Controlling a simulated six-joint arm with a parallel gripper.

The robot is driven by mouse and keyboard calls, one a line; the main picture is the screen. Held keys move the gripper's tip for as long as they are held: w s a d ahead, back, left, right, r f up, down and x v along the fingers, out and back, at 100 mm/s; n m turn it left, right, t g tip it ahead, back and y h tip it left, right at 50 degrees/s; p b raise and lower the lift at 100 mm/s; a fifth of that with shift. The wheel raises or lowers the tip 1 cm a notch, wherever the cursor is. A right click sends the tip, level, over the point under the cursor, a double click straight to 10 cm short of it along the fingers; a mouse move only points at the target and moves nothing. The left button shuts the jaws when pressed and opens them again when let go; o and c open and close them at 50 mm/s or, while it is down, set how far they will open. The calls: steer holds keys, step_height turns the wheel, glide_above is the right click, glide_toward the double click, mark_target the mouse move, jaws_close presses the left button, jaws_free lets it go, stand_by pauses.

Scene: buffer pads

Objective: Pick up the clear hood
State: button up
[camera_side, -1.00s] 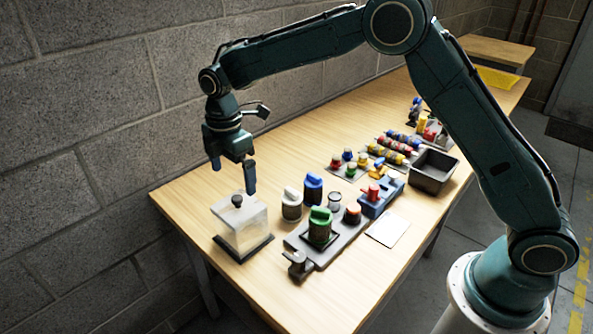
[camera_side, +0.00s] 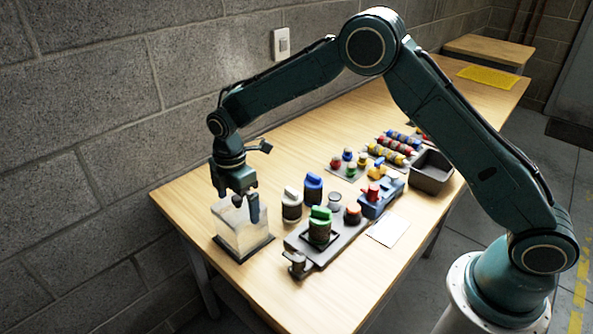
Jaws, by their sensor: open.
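The clear hood (camera_side: 240,236) is a see-through box with a dark knob on top. It stands on a dark base (camera_side: 262,246) at the near left end of the table. My gripper (camera_side: 237,205) is open, pointing down, with its fingers around the height of the hood's top.
Right of the hood, a grey fixture (camera_side: 338,241) holds a green-topped block (camera_side: 320,224). White-topped (camera_side: 292,203) and blue (camera_side: 313,187) containers stand close by. A white card (camera_side: 388,229) and a dark bin (camera_side: 432,171) lie farther right. A wall is behind the table.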

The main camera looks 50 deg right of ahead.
steer(key=shift+s+f, duration=0.15)
steer(key=shift+f, duration=2.05)
steer(key=c, duration=0.8)
